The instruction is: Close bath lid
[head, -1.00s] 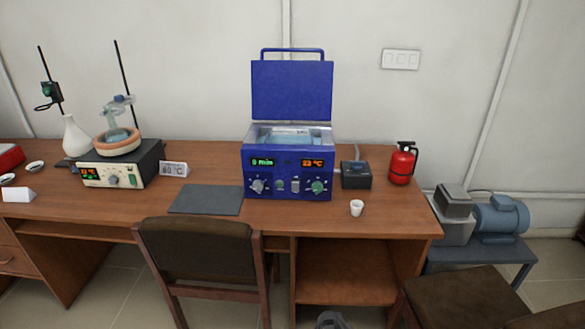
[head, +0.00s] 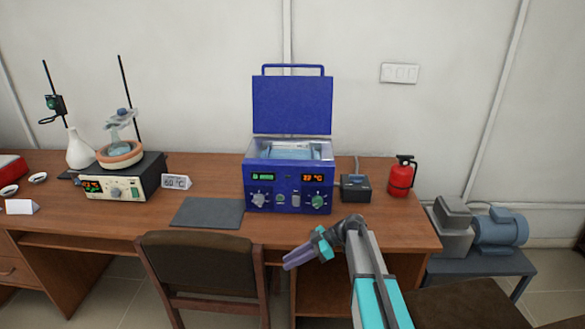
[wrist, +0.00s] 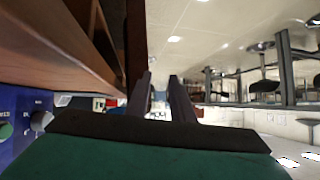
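The blue water bath (head: 289,180) stands on the wooden desk in the middle of the head view, displays and knobs facing me. Its blue lid (head: 292,108) is open, standing upright at the back with a handle loop on top. Water shows in the basin. My gripper (head: 287,263) is in front of the desk's front edge, lower than the bath and apart from it, pointing left. In the wrist view its two fingers (wrist: 162,90) are apart with nothing between them. Part of the blue front panel with knobs (wrist: 20,125) shows at the left there; the lid does not.
A dark mat (head: 207,213) lies left of the bath, and a small black box (head: 355,188) and red extinguisher (head: 402,176) stand right. A heater with flask (head: 122,180) is farther left. A chair (head: 200,262) stands before the desk.

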